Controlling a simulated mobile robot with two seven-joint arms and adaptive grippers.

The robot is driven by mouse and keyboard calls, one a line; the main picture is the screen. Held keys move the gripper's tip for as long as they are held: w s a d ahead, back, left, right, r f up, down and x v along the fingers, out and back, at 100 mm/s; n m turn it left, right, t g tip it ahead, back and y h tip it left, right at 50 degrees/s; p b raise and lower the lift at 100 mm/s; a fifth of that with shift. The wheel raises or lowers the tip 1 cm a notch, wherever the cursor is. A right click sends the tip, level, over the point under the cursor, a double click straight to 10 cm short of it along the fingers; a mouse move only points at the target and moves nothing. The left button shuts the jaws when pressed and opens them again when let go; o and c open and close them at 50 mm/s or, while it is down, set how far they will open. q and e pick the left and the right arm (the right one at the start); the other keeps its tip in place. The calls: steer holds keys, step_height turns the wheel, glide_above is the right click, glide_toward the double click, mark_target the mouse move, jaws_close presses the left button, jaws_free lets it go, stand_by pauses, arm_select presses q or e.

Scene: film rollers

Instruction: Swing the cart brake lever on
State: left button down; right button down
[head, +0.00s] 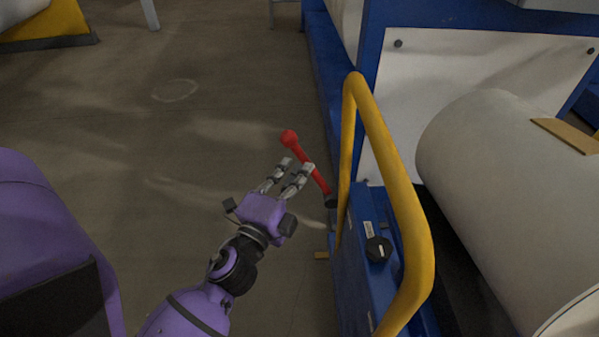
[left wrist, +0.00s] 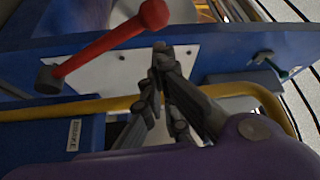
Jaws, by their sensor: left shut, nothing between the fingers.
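The red brake lever (head: 313,167) has a round red knob at its upper left end and a dark pivot at its lower right, on the side of the blue cart (head: 354,266). It leans up and to the left in the head view. My left gripper (head: 297,166) overlaps the lever's middle in that view. In the left wrist view the lever (left wrist: 105,43) lies to the upper left of the fingers (left wrist: 162,52), whose tips are together with nothing between them. The lever seems apart from the fingertips there; contact cannot be told. My right gripper is not in view.
A yellow handrail (head: 398,178) rises from the cart right of the lever. A black knob (head: 378,249) sits on the cart's top. A large pale roll (head: 510,190) lies at the right. The floor (head: 180,120) left of the lever is clear.

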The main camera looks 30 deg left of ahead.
arm_select(q)
steer(key=w, duration=0.7)
steer(key=shift+a+r, duration=0.3)
steer(key=shift+a, duration=0.1)
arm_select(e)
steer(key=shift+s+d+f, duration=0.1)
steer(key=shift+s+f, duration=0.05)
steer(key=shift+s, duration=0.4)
arm_select(q)
steer(key=shift+w, duration=0.1)
steer(key=shift+a+f, duration=0.1)
steer(key=shift+f, duration=0.05)
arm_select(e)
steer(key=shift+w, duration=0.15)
